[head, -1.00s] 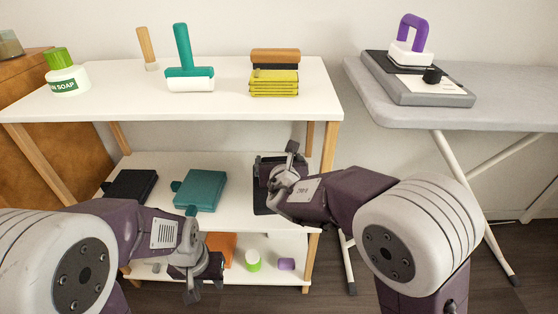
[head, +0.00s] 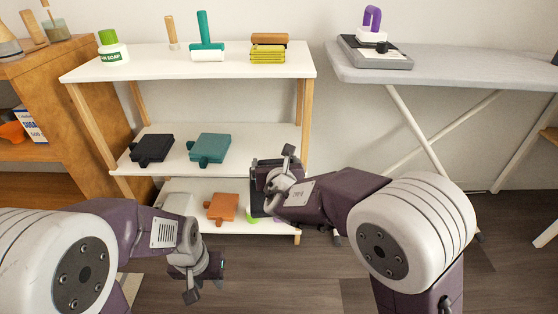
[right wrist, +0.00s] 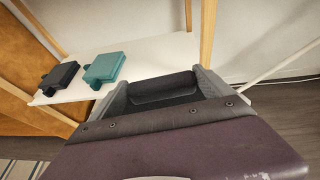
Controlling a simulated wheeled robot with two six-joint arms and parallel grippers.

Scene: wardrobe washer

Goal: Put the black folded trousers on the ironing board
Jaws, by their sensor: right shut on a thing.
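The black folded trousers (head: 257,203) hang from my right gripper (head: 272,172), in front of the shelf's right part. In the right wrist view they show as a dark piece (right wrist: 165,88) between the two fingers of the right gripper (right wrist: 165,98), which is shut on them. The gripper and arm hide part of them. The grey ironing board (head: 460,72) stands at the right, apart from the trousers. My left gripper (head: 203,275) is low in front of the shelf with nothing visible in it; its jaw opening is unclear.
An iron (head: 371,36) on a grey pad (head: 375,58) takes the board's left end; the rest is clear. The white shelf (head: 120,70) holds a black garment (head: 152,149), a teal garment (head: 209,147) and an orange one (head: 221,206). A wooden cabinet (head: 75,110) stands left.

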